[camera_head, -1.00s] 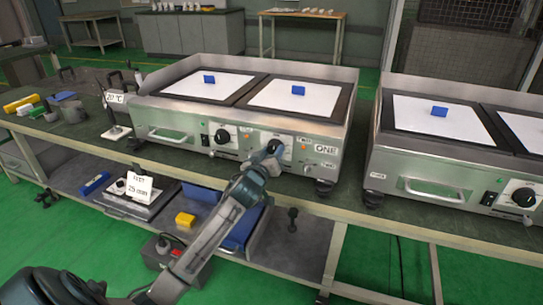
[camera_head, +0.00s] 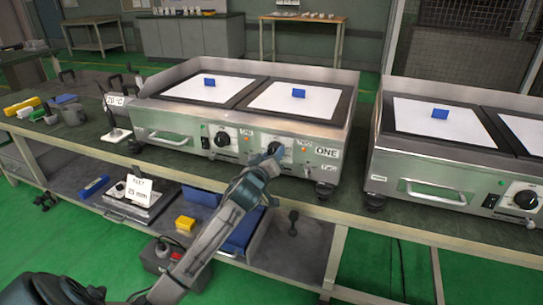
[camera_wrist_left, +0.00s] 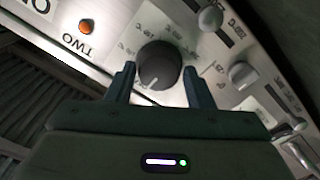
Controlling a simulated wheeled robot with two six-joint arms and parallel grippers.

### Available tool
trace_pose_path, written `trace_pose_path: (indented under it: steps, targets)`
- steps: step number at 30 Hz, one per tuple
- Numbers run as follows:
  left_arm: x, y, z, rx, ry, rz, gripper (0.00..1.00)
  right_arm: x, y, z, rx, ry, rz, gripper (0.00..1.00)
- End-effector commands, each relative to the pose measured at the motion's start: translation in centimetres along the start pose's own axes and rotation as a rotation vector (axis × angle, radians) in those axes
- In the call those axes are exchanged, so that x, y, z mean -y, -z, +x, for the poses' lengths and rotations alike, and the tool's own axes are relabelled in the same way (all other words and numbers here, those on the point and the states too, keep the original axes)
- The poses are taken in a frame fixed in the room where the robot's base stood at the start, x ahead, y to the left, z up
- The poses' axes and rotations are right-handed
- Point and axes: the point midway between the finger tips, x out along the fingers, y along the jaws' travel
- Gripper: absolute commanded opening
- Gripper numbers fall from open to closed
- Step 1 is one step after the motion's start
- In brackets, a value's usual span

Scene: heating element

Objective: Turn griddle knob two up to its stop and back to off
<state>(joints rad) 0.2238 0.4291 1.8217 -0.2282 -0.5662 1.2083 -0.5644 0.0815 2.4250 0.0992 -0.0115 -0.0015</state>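Knob two (camera_head: 275,150) is the black right-hand dial on the front panel of the left griddle (camera_head: 205,138), with "TWO" and "ONE" labels close by. In the left wrist view the knob (camera_wrist_left: 160,65) shows its white mark near its lower edge, with an orange lamp (camera_wrist_left: 86,26) and "TWO" print to its left. My left gripper (camera_head: 268,162) is at the knob from below. In the wrist view its two fingers (camera_wrist_left: 160,84) stand open on either side of the knob, with narrow gaps; contact is not clear. My right gripper is not in view.
The left griddle's other knob (camera_head: 222,138) is to the left. A second griddle (camera_head: 420,180) stands at right. A thermometer stand (camera_head: 115,130) is at left. The lower shelf holds a yellow block (camera_head: 185,223) and a "25 mm" card (camera_head: 140,190).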

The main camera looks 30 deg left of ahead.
Motion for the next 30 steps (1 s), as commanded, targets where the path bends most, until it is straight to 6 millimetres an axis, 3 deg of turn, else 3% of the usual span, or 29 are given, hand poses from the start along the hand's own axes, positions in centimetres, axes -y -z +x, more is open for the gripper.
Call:
trace_pose_path:
  steps: [2, 14, 24, 30]
  targets:
    - [0.0, 0.0, 0.0, 0.0, 0.0, 0.001, 0.63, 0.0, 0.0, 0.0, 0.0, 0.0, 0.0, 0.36]
    - [0.0, 0.1, -0.9, -0.001, -0.002, 0.005, 0.63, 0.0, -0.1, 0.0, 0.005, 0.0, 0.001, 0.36]
    - [0.0, 0.0, -7.3, 0.001, -0.001, 0.005, 0.63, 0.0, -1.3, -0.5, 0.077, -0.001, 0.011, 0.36]
    - [0.0, 0.0, -10.0, 0.0, -0.001, 0.003, 0.63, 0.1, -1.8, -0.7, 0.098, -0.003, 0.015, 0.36]
